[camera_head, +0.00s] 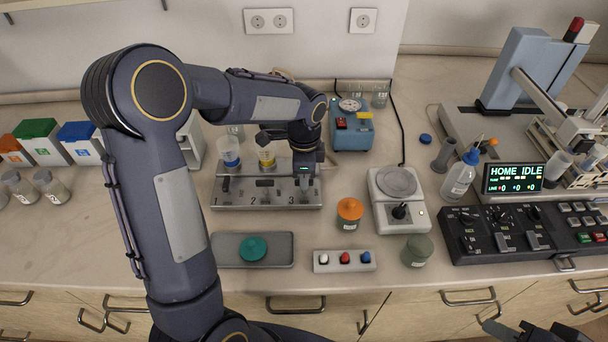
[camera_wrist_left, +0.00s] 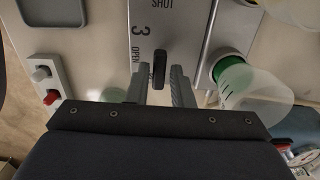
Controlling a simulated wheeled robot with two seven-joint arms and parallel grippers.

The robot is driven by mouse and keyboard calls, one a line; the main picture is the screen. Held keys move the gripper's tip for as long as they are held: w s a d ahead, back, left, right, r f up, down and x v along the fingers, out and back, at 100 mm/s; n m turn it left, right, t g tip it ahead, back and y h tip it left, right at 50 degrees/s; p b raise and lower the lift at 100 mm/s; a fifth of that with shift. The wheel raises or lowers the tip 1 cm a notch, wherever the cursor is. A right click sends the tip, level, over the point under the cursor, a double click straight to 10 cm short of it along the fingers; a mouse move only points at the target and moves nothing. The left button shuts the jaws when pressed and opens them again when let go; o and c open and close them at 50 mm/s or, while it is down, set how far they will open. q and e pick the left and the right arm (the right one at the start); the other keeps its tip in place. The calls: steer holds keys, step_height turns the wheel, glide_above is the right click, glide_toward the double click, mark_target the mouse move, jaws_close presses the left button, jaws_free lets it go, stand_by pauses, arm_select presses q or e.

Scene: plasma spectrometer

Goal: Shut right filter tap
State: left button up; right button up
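The grey filter manifold (camera_head: 265,199) has numbered stations. The right filter tap (camera_wrist_left: 160,66), at station 3, is a black lever beside the printed words OPEN and SHUT in the left wrist view. The lever lies lengthwise in that picture. My left gripper (camera_wrist_left: 158,84) is open, with one finger on each side of the lever and small gaps showing. In the head view my left gripper (camera_head: 304,183) points down at the manifold's right end and hides this tap. My right gripper (camera_head: 535,332) is only partly in view at the bottom right, far from the manifold.
An orange-capped jar (camera_head: 349,214), a button box (camera_head: 344,261) and a grey tray (camera_head: 280,250) are nearby.

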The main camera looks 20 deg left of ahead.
arm_select(q)
steer(key=shift+o, duration=1.3)
step_height(320, 180, up, 8)
steer(key=shift+f, duration=0.1)
step_height(320, 180, up, 8)
steer(key=p, duration=0.6)
steer(key=shift+p, duration=0.3)
